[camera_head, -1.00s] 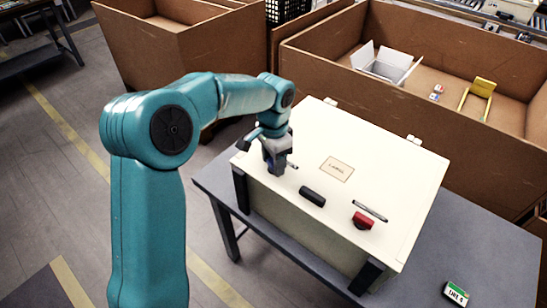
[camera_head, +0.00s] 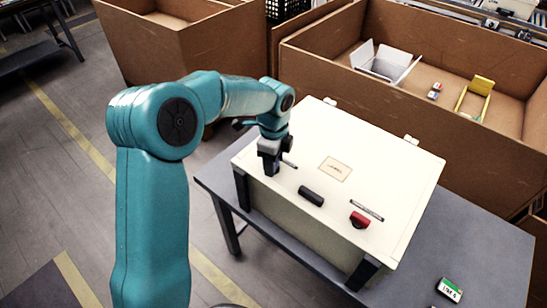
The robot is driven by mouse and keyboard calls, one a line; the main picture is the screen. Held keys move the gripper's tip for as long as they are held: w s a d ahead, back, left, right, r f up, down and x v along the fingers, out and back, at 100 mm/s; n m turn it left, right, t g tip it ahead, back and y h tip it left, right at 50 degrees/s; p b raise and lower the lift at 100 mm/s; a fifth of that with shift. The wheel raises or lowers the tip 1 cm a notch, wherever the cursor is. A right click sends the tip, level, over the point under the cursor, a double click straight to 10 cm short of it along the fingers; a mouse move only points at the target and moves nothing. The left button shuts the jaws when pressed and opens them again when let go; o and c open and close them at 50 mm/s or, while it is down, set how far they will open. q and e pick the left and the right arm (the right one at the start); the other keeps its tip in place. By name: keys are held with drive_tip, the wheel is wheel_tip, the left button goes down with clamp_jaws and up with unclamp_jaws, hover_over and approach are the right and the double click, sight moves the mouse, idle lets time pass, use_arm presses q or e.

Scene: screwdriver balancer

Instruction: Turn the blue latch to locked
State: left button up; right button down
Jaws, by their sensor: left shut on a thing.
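A cream box (camera_head: 396,165) stands on a grey table, its lid facing up. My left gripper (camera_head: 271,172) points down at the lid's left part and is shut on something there. The gripper covers what it holds, so the blue latch is not clearly visible; a thin slot or mark (camera_head: 289,164) shows just to the right of the fingers. A red latch (camera_head: 359,220) sits on the lid's front right, beside another slim mark (camera_head: 367,210). A black handle (camera_head: 311,196) lies between the gripper and the red latch. My right gripper is not in view.
A label (camera_head: 335,169) lies on the lid behind the handle. The grey table (camera_head: 480,240) has free room at the right, with a small green-and-white device (camera_head: 449,289) near its front. Large brown crates (camera_head: 310,62) stand behind.

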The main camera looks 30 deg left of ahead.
use_arm(q)
drive_tip(key=shift+m+p, duration=0.35)
drive_tip(key=shift+m, duration=1.25)
drive_tip(key=o, duration=1.1)
drive_tip(key=shift+c, duration=0.2)
drive_tip(key=shift+r, duration=0.1)
wheel_tip(320, 180, up, 16)
drive_tip(key=shift+d, duration=0.1)
